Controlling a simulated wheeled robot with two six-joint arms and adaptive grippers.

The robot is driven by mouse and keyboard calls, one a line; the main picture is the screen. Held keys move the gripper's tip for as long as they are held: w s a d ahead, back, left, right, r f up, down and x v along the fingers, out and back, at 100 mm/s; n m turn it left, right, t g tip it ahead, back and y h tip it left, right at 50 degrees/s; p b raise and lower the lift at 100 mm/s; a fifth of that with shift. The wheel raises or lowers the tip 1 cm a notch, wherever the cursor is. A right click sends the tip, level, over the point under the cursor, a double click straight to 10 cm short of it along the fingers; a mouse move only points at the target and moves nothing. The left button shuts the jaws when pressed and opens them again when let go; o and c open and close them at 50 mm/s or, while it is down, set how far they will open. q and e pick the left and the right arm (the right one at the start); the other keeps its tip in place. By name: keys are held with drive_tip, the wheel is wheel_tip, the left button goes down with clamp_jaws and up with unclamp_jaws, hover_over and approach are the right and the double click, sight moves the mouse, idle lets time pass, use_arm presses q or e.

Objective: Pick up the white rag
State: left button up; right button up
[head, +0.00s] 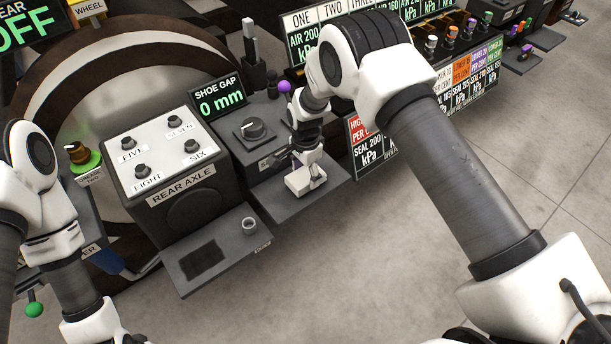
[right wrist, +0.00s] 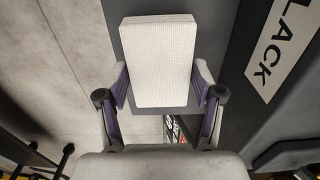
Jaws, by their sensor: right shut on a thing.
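The white rag (head: 299,182) is a flat, pale rectangle at the small dark shelf below the knob panel in the head view. In the right wrist view the rag (right wrist: 158,55) shows a fine woven texture and fills the space between the fingers. My right gripper (right wrist: 160,88) is shut on the rag, with one finger on each long side. In the head view my right gripper (head: 305,168) is seen from above over the shelf. Whether the rag touches the shelf is hard to tell. My left arm shows at the left edge, but its gripper is not in view.
The dark shelf (head: 318,192) juts out below the knob panel (head: 250,128). The REAR AXLE box (head: 165,165) stands to its left, above another tray (head: 215,262) holding a small cup (head: 249,225). A kPa sign (head: 368,150) stands right. Open floor (head: 560,190) lies at right.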

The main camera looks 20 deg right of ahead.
drive_tip(key=shift+s+a+r, duration=0.15)
drive_tip(key=shift+s+r, duration=0.1)
drive_tip(key=shift+r, duration=0.25)
drive_tip(key=shift+s+a+r, duration=0.1)
drive_tip(key=shift+s+r, duration=0.15)
drive_tip(key=shift+r, duration=0.25)
drive_tip(key=s+a+p, duration=0.3)
drive_tip(key=s+p, duration=0.1)
drive_tip(key=s, duration=0.3)
drive_tip(key=s+a+r+p, duration=0.1)
drive_tip(key=s+a+p, duration=0.1)
drive_tip(key=s+p, duration=0.2)
drive_tip(key=s, duration=0.2)
drive_tip(key=shift+s+a+p, duration=0.35)
drive_tip(key=shift+a, duration=0.05)
drive_tip(key=shift+r, duration=0.1)
